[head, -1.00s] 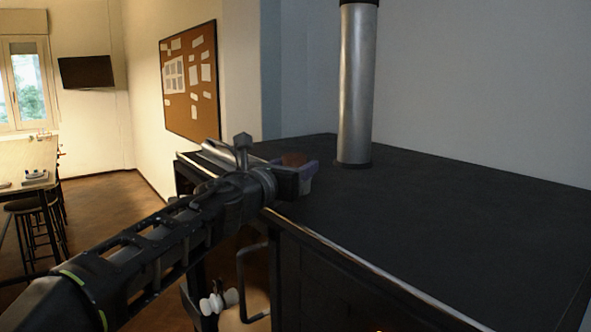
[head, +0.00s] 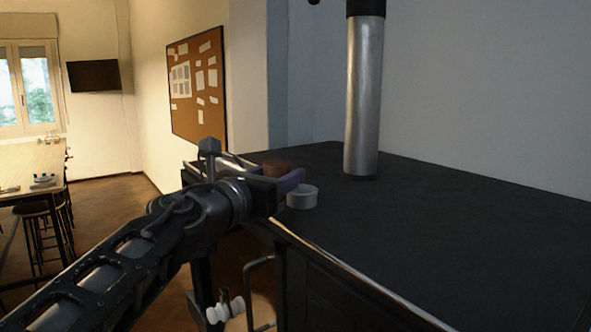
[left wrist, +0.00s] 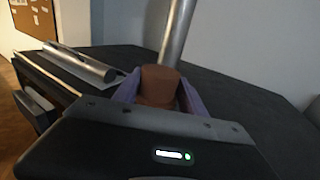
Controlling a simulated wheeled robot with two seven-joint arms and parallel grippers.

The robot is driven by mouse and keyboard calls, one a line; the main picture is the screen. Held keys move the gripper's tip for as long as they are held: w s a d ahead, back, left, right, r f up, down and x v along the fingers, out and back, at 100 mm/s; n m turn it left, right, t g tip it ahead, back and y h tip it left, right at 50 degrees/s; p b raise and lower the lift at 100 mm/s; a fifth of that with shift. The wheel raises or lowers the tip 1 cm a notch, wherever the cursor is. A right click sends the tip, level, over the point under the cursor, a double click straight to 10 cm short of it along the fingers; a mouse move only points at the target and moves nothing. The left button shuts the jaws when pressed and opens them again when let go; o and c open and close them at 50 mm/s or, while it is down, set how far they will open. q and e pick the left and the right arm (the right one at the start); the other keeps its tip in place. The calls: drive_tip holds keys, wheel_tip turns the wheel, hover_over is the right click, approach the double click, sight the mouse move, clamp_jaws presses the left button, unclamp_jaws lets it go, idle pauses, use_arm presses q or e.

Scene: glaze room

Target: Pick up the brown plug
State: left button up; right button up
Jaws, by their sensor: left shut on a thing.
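The brown plug (head: 277,168) is a short brown cylinder, held between the fingers of my left gripper (head: 284,180). In the left wrist view the plug (left wrist: 158,86) stands between the two purple fingers (left wrist: 190,100), its lower part hidden by the gripper body. My left gripper is shut on it, over the near left part of the black top (head: 450,225). My right gripper is not in view.
A silver vertical pipe (head: 364,100) rises from the black top behind the gripper. A silver cylinder (left wrist: 85,62) lies at the top's left edge in the left wrist view. The right part of the top is clear. Tables and stools stand far left.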

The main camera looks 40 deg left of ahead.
use_arm(q)
drive_tip(key=s+d+b, duration=0.1)
drive_tip(key=s, duration=0.7)
drive_tip(key=shift+s+d, duration=0.3)
drive_tip(key=shift+s, duration=0.05)
clamp_jaws()
